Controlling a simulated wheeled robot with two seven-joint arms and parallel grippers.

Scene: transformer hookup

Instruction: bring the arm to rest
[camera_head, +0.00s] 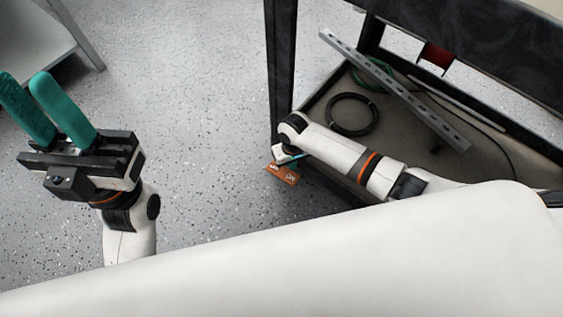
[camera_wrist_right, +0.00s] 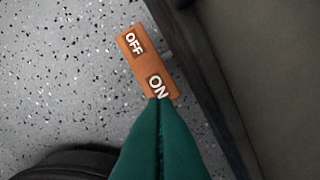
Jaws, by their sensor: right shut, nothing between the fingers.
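My right gripper (camera_wrist_right: 159,102) is shut and empty. In the right wrist view its teal fingers lie together, tips at the ON end of an orange plate (camera_wrist_right: 134,48) marked OFF and ON. Whether they touch it I cannot tell. In the head view my right arm reaches across the front of a dark-framed rack, and the right gripper (camera_head: 289,160) shows only in small part, beside the orange plate (camera_head: 281,175). My left gripper (camera_head: 43,100) is at the far left, its two teal fingers apart with nothing seen between them, above the floor.
The rack's dark post (camera_head: 281,60) and tray (camera_head: 385,125) are close to my right arm. A black cable coil (camera_head: 352,114), a green cable (camera_head: 371,75) and a slotted metal bar (camera_head: 395,90) are there. A grey table (camera_head: 32,35) stands at upper left. Speckled floor between is clear.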

